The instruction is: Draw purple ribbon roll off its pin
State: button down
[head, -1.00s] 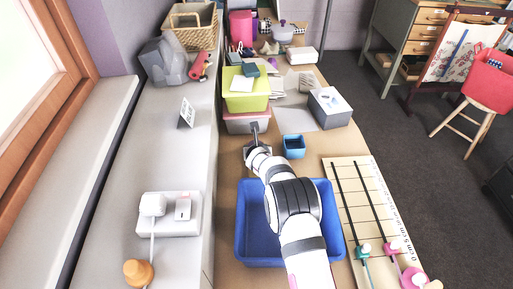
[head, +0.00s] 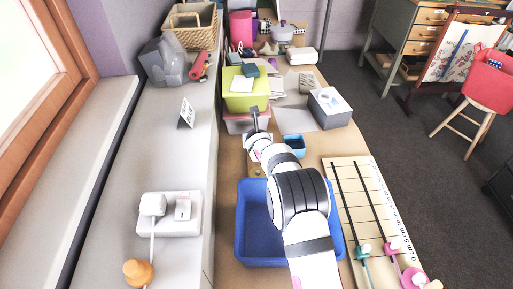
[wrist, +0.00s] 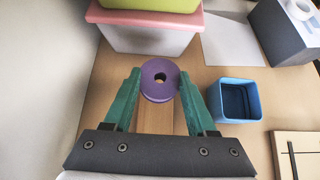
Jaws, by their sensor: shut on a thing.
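The purple ribbon roll (wrist: 148,89) is between the green fingertips of my gripper (wrist: 160,86) in the wrist view, with its round face and centre hole toward the camera. My gripper is shut on it, one finger on each side. No pin stands clear in the hole, and I cannot tell whether one is behind it. A paler wooden strip (wrist: 155,122) lies below the roll, between the fingers. In the head view my arm covers most of this spot, and the roll cannot be made out.
A pink-lidded clear box (wrist: 150,40) with a lime bin (head: 245,100) on top stands just beyond the roll. A small blue square cup (wrist: 235,100) is to the right. A large blue tray (head: 243,225) lies under my arm. A ruled board (head: 350,190) is at right.

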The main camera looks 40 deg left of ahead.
jog(key=shift+r, duration=2)
